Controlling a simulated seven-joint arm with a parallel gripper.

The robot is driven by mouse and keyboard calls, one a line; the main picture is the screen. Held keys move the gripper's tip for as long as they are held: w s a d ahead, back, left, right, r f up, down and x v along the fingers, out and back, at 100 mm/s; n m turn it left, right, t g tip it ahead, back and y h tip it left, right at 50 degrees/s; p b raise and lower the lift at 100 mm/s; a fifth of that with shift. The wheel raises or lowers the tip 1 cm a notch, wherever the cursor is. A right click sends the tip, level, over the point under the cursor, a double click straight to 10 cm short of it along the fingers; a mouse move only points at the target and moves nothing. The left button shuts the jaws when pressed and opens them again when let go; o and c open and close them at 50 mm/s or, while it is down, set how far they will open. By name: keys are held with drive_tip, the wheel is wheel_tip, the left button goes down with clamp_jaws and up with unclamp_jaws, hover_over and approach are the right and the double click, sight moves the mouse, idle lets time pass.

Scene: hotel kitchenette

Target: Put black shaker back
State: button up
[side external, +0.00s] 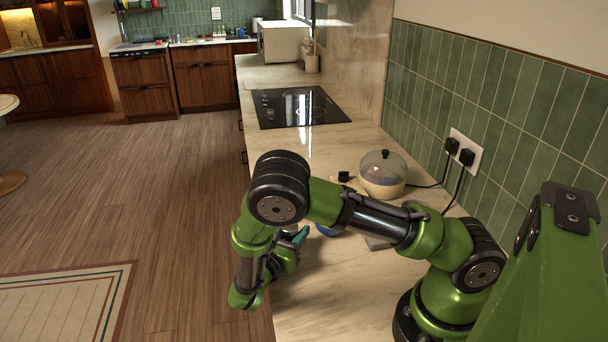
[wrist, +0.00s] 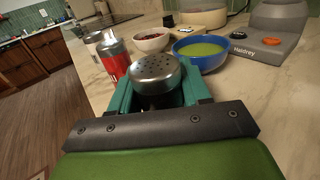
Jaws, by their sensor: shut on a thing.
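The black shaker (wrist: 156,72) shows in the wrist view as a domed, perforated silver lid over a dark body. Its lower part is hidden by my gripper. My gripper (wrist: 158,88) is shut on it, with one teal finger on each side just under the lid. In the side external view my gripper (side external: 299,238) is over the near left edge of the counter, and the shaker is not clearly visible there. A red shaker with a silver top (wrist: 115,59) stands ahead and left of the held shaker, with a pale, silver-topped container (wrist: 94,38) behind it.
A blue bowl with green contents (wrist: 203,53) is just right of the held shaker. A white bowl with dark red contents (wrist: 151,40) is behind. A grey appliance (wrist: 262,46) stands at right. A clear-lidded pot (side external: 383,174) and a black cooktop (side external: 298,106) lie farther along the counter.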

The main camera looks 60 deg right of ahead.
drive_tip(key=o, duration=1.1)
drive_tip(key=shift+f, duration=0.1)
